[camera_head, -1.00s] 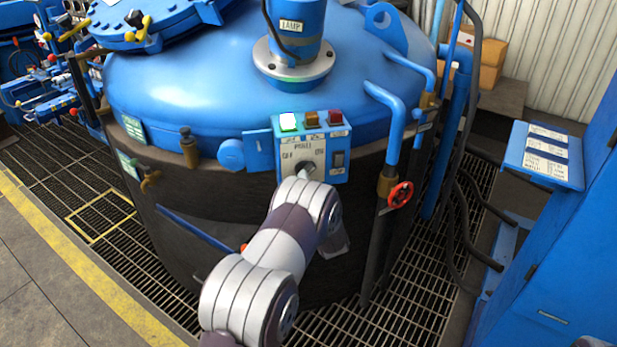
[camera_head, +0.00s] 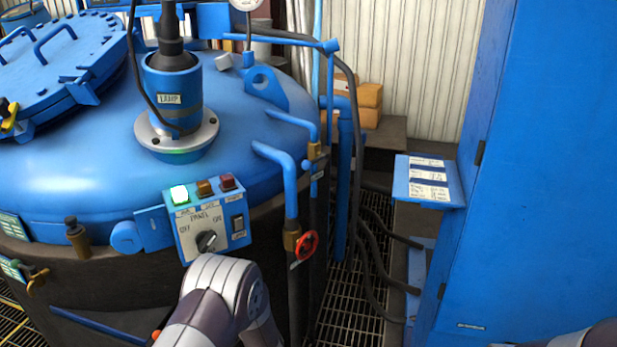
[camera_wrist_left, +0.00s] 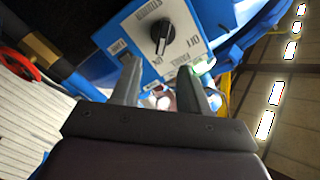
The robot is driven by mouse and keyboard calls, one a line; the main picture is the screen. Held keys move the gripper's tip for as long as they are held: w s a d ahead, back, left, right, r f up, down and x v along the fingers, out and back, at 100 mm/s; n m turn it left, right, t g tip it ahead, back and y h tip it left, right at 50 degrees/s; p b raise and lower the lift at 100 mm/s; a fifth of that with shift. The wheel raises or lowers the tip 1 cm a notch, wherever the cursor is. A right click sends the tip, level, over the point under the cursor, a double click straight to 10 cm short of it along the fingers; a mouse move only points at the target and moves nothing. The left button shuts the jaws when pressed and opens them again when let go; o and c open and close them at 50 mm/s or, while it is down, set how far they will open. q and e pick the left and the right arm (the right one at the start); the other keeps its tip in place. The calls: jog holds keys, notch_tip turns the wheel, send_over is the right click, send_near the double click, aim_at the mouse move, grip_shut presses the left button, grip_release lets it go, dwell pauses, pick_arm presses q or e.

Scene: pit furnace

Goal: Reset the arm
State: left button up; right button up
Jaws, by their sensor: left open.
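My left arm (camera_head: 215,305) comes in from the bottom of the head view, with its wrist just below the control panel (camera_head: 186,236). Its gripper is hidden there. In the left wrist view my left gripper (camera_wrist_left: 160,66) is open, with nothing between its two dark fingers. The panel (camera_wrist_left: 125,32) lies beyond the fingertips, with a black knob (camera_wrist_left: 160,38) between OFF and ON marks. The fingers look apart from the knob. In the head view the knob (camera_head: 206,241) shows just above my wrist, and a green light (camera_head: 180,195) is lit.
The blue furnace lid (camera_head: 70,165) fills the left. A pipe with a red valve wheel (camera_head: 307,245) stands close right of the panel. Dark hoses (camera_head: 370,260) run over the floor grating. A tall blue cabinet (camera_head: 530,180) with a label shelf (camera_head: 428,182) stands at the right.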

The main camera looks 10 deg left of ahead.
pick_arm(q)
jog(key=s+d+f+g+h, duration=0.25)
jog(key=d+f+h, duration=0.3)
jog(key=f, duration=0.35)
jog(key=s+d+n+g+h+p, duration=0.1)
jog(key=s+d+g+h+p, duration=0.1)
jog(key=s+d+g+h, duration=0.2)
jog(key=s+d+r+g+h+p, duration=0.1)
jog(key=s+d+r+g+p, duration=0.15)
jog(key=s+r, duration=0.55)
jog(key=s+d+r+g+h+p, duration=0.1)
jog(key=s+r+g+h+p, duration=0.25)
jog(key=s, duration=0.75)
notch_tip(320, 180, up, 9)
jog(key=y+p, duration=0.2)
jog(key=shift+s+a+m, duration=0.25)
jog(key=shift+s+m, duration=0.05)
jog(key=shift+s, duration=0.15)
jog(key=shift+r+t, duration=0.1)
jog(key=shift+t, duration=0.15)
